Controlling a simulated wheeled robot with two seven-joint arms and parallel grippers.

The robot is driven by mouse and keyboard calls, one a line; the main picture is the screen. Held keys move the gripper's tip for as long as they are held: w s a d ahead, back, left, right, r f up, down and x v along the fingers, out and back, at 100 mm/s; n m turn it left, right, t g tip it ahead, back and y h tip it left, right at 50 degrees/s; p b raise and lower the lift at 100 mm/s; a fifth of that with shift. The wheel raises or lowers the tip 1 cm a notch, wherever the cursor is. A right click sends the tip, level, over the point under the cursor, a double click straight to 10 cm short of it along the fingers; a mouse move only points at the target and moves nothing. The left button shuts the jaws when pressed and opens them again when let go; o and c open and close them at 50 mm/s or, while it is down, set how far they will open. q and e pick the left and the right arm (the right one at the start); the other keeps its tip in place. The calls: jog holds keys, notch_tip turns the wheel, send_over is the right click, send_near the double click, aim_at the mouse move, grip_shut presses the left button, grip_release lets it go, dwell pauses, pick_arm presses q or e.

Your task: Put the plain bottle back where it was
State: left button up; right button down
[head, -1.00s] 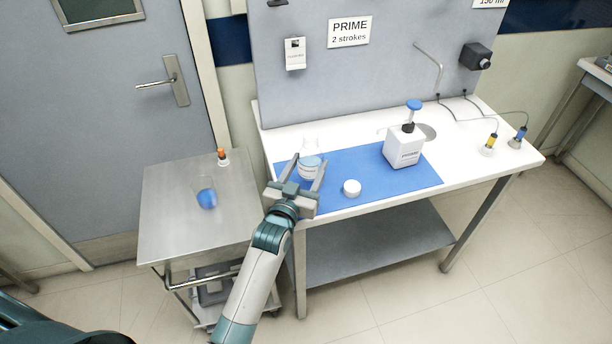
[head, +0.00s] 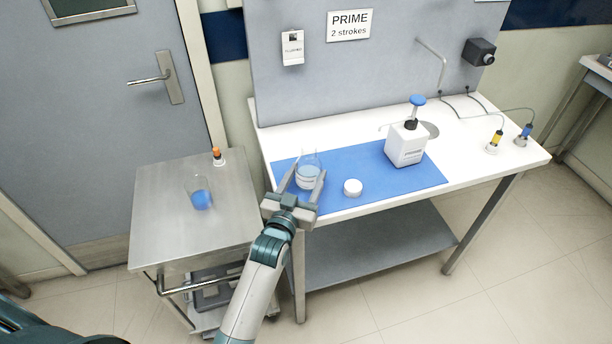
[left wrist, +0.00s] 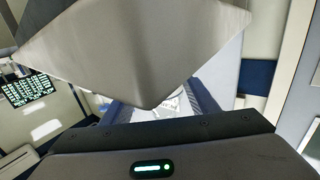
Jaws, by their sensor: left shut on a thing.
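My left gripper (head: 304,181) is shut on a clear bottle (head: 308,171) with a pale band and some pale blue contents. The fingers lie on either side of it. It looks upright over the left part of the blue mat (head: 400,188); I cannot tell whether it touches the mat. A round white cap (head: 352,187) lies on the mat to its right. In the left wrist view, my grey gripper parts fill most of the picture, and the bottle cannot be made out clearly. My right gripper is not in view.
Yellow (head: 494,142) and blue (head: 523,134) probes stand farther right. The steel cart (head: 160,220) holds a glass of blue liquid (head: 201,199) and an orange-topped vial (head: 217,157).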

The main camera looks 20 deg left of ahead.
pick_arm(q)
jog(key=o, duration=1.4)
jog(key=shift+f, duration=0.1)
jog(key=shift+c, duration=0.2)
jog(key=shift+o, duration=0.2)
jog(key=shift+r, duration=0.25)
jog(key=shift+s+f, duration=0.2)
jog(key=shift+s, duration=0.35)
jog(key=s+b, duration=0.2)
jog(key=s, duration=0.7)
jog(key=shift+s+a+b, duration=0.2)
jog(key=shift+b, duration=0.1)
jog(key=shift+s+r, duration=0.15)
jog(key=shift+s, duration=0.6)
